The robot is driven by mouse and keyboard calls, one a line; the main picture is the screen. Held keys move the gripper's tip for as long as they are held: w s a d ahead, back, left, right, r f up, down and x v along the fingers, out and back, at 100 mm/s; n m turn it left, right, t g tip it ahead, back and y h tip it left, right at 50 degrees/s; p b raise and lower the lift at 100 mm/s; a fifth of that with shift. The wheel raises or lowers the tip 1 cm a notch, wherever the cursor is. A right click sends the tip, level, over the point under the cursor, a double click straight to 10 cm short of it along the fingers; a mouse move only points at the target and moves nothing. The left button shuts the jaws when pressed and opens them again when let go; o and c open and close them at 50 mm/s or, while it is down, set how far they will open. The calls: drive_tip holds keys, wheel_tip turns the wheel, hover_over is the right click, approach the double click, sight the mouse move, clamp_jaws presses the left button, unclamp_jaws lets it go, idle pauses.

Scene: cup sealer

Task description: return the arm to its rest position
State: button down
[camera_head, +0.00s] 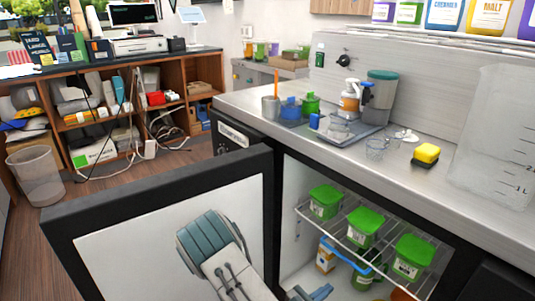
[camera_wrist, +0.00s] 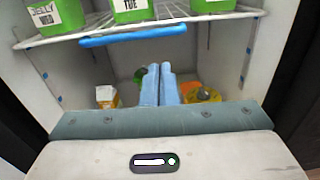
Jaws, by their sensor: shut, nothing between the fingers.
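My arm's grey and teal links reach in front of the open white-lined fridge door (camera_head: 160,235) in the head view. My gripper (camera_head: 320,292) is at the bottom edge there, by the fridge opening, partly cut off. In the wrist view its two blue fingers (camera_wrist: 158,84) lie together, shut and empty. They point into the lower fridge compartment, below the wire shelf (camera_wrist: 200,17). They appear apart from the blue bar (camera_wrist: 133,35) along the shelf's front.
Green-lidded tubs (camera_head: 362,228) stand on the wire shelf. An orange-and-white container (camera_wrist: 107,97) and a yellow item (camera_wrist: 200,94) are in the lower compartment. A bin (camera_head: 35,178) stands far left.

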drive_tip(key=s+d+r+m+g+y+p, duration=0.1)
drive_tip(key=s+r+m+g+y+p, duration=0.15)
drive_tip(key=r+m+g, duration=0.4)
drive_tip(key=s+d+r+m+g+y+p, duration=0.1)
drive_tip(key=s+r+m+p, duration=0.3)
drive_tip(key=r, duration=0.5)
drive_tip(key=s+d+r+m+g+y+p, duration=0.1)
drive_tip(key=s+r+m+g+p, duration=0.35)
drive_tip(key=r, duration=0.25)
drive_tip(key=s+a+r+m+t+y+p, duration=0.1)
drive_tip(key=a+r+m+t+y+p, duration=0.1)
drive_tip(key=r, duration=0.6)
drive_tip(key=s+a+r+m+t+y+p, duration=0.1)
drive_tip(key=a+r+m+y+p, duration=0.3)
drive_tip(key=r, duration=0.4)
drive_tip(key=s+a+r+m+t+y+p, duration=0.2)
drive_tip(key=a+r+m+y+p, duration=0.1)
drive_tip(key=r, duration=0.5)
drive_tip(key=shift+s+a+t+y+p, duration=0.15)
drive_tip(key=shift+s+t+y+p, duration=0.15)
drive_tip(key=shift+y+p, duration=0.5)
drive_tip(key=shift+w, duration=0.1)
